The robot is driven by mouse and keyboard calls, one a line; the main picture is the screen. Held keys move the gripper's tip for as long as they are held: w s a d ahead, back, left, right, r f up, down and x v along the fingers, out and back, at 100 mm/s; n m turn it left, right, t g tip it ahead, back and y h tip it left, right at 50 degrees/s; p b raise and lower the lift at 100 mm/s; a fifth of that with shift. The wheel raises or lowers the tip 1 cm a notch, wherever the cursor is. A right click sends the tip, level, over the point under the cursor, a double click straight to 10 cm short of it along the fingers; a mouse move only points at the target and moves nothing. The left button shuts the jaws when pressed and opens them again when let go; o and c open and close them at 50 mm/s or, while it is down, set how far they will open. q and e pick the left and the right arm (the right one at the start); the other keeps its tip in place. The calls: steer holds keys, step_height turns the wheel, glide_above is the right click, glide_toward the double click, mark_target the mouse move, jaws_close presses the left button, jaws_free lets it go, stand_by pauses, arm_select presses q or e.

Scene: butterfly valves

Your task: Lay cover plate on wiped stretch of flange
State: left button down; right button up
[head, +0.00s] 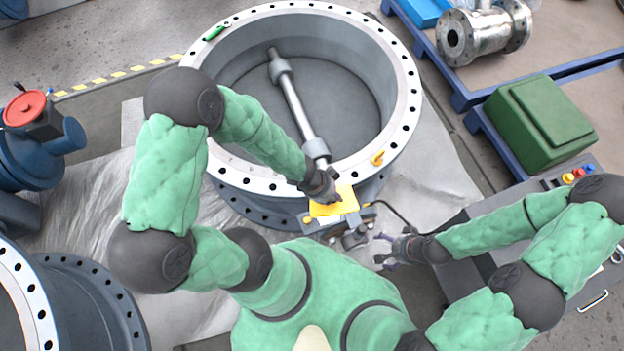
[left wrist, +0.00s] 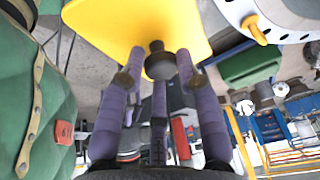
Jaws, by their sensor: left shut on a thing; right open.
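The yellow cover plate (head: 347,204) is at the near edge of the large valve's pale, bolt-holed flange (head: 407,110). My left gripper (head: 328,193) is above it. In the left wrist view, the fingers of the left gripper (left wrist: 160,75) are shut on a dark knob (left wrist: 160,60) on the yellow plate (left wrist: 130,22). The flange (left wrist: 285,15) shows at the upper right there. I cannot tell whether the plate touches it. My right gripper (head: 385,252) is open and empty, right of the valve's shaft end. The wiped stretch cannot be made out.
An orange-yellow peg (head: 378,158) stands on the flange right of the plate. A green-handled tool (head: 214,32) lies on the flange's far left. A grey cart (head: 480,205) is at the right, with a green case (head: 540,120) beyond. A blue valve (head: 35,150) stands left.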

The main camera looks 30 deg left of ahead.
arm_select(q)
steer(key=w+a+f, duration=0.2)
steer(key=a+f, duration=0.1)
steer(key=w+a+f, duration=0.3)
steer(key=a, duration=0.1)
steer(key=w+a+f+b, duration=0.1)
steer(key=w+a+f, duration=0.1)
steer(key=a+f, duration=0.1)
steer(key=shift+w+a+f, duration=0.25)
steer(key=shift+a+f, duration=0.1)
steer(key=shift+a, duration=0.3)
steer(key=shift+w+a+f, duration=0.1)
steer(key=shift+a+f, duration=0.05)
steer(key=shift+f, duration=0.15)
step_height(320, 180, down, 3)
steer(key=shift+b, duration=1.15)
steer(key=shift+r, duration=0.1)
